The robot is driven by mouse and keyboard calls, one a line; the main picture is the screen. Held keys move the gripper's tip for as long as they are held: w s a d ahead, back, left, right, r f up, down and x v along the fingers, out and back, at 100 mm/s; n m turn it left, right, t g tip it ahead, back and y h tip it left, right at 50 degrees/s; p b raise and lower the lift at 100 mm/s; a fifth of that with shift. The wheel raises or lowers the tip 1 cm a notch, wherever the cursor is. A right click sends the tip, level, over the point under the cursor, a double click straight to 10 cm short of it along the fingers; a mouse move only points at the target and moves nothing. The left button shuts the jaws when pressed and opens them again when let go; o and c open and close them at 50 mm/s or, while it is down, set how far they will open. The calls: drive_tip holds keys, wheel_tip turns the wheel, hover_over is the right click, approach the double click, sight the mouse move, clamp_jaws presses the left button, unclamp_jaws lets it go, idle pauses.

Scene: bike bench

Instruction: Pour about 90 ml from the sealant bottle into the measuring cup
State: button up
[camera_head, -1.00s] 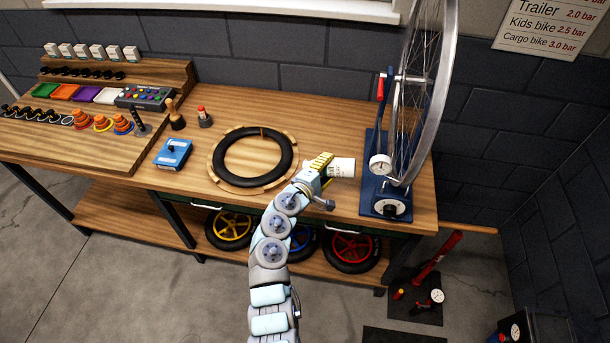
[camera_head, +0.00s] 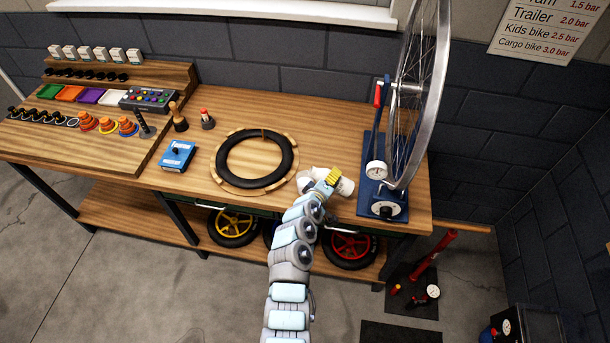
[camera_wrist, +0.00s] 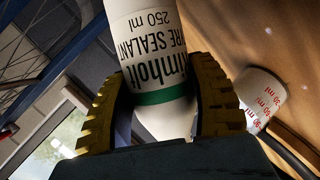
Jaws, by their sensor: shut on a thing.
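The sealant bottle (camera_wrist: 152,50) is white with a green band and black lettering reading 250 ml. My gripper (camera_wrist: 155,105) has its yellow ridged fingers shut around it near the band. In the head view the bottle (camera_head: 347,187) is tilted, held in my gripper (camera_head: 333,178) above the bench's front edge. The measuring cup (camera_wrist: 263,90), white with red ml marks, stands on the wood just right of the fingers in the wrist view. In the head view a white shape left of the gripper appears to be the cup (camera_head: 306,178). The bottle's mouth and any liquid are hidden.
A black tyre on a wooden ring (camera_head: 222,177) lies left of the cup. The blue wheel stand (camera_head: 375,205) with its gauge and wheel is close on the right. A blue box (camera_head: 177,155) lies further left. The bench behind the cup is clear.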

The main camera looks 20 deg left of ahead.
sight(327, 173)
drive_tip(key=shift+a+m+y+p, duration=0.15)
drive_tip(key=shift+m+y+p, duration=0.15)
drive_tip(key=shift+p, duration=0.5)
drive_tip(key=r+p, duration=0.1)
drive_tip(key=r+m+p, duration=0.1)
drive_tip(key=p, duration=0.1)
drive_tip(key=r+y+p, duration=0.1)
drive_tip(key=p, duration=0.1)
drive_tip(key=shift+a+r+g, duration=0.25)
drive_tip(key=shift+r+g, duration=0.05)
drive_tip(key=p, duration=0.2)
drive_tip(key=m+y+p, duration=0.1)
drive_tip(key=p, duration=0.1)
drive_tip(key=shift+a+r, duration=0.1)
drive_tip(key=shift+r, duration=0.2)
drive_tip(key=shift+d+f+m+y+p, duration=0.25)
drive_tip(key=shift+f+m+y+p, duration=0.25)
drive_tip(key=shift+p, duration=0.55)
drive_tip(key=shift+f+p, duration=0.15)
drive_tip(key=shift+p, duration=0.15)
drive_tip(key=shift+d+f+m+g+p, duration=0.2)
drive_tip(key=shift+f+m+g+p, duration=0.1)
drive_tip(key=shift+f+m+p, duration=0.1)
drive_tip(key=shift+w, duration=0.1)
